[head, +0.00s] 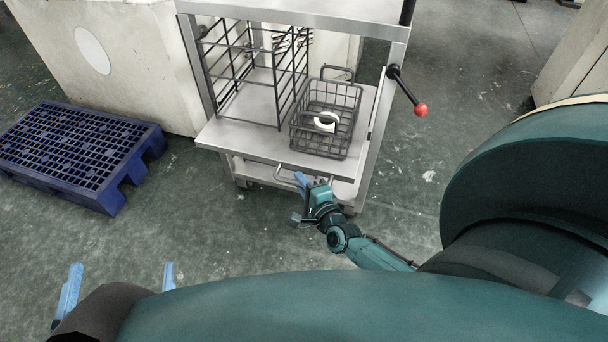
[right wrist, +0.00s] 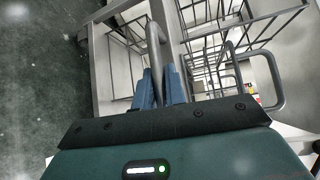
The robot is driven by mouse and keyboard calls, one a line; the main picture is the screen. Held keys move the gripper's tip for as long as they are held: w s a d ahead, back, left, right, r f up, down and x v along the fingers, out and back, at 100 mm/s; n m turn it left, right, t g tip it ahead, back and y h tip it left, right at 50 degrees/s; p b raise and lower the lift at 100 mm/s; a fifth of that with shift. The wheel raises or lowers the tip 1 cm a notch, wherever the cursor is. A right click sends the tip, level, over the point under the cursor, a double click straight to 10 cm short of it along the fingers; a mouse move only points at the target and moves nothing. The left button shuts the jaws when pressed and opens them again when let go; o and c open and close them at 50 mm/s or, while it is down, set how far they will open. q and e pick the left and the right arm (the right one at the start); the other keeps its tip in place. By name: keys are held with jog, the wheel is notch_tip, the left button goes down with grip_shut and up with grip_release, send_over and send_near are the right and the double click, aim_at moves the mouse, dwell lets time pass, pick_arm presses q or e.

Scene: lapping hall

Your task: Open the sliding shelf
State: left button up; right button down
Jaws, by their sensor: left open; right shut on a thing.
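The sliding shelf (head: 233,139) is a flat grey metal plate in a metal cart, and its front edge stands out a little past the cart's left post. Its bar handle (head: 285,173) is below the front edge in the head view. My right gripper (head: 302,183) is at this handle. In the right wrist view its blue fingers (right wrist: 163,88) are shut on the grey handle bar (right wrist: 155,45). My left gripper (head: 120,276) is open and empty over the floor at the lower left, far from the cart.
A dark wire rack (head: 278,85) and a wire basket (head: 347,100) holding a white ring-shaped part (head: 326,122) stand on the shelf. A red-knobbed lever (head: 420,109) sticks out at the cart's right. A blue pallet (head: 75,155) lies left. Floor in front is clear.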

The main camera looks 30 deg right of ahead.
pick_arm(q)
jog(key=shift+s+a+n+y+p, duration=0.15)
jog(key=shift+a+n+y+p, duration=0.3)
jog(key=shift+a, duration=0.2)
pick_arm(e)
jog(key=shift+s+a, duration=1.45)
jog(key=shift+a, duration=0.2)
jog(key=c, duration=1.5)
grip_release()
jog(key=shift+o, duration=0.2)
pick_arm(q)
jog(key=shift+a+n+g+y+p, duration=0.35)
jog(key=shift+g+y+p, duration=0.1)
jog(key=shift+g+p, duration=0.4)
pick_arm(e)
jog(key=s+r, duration=0.1)
jog(key=s, duration=0.6)
jog(key=shift+s+a, duration=0.2)
jog(key=shift+a, duration=0.05)
jog(key=shift+s, duration=0.1)
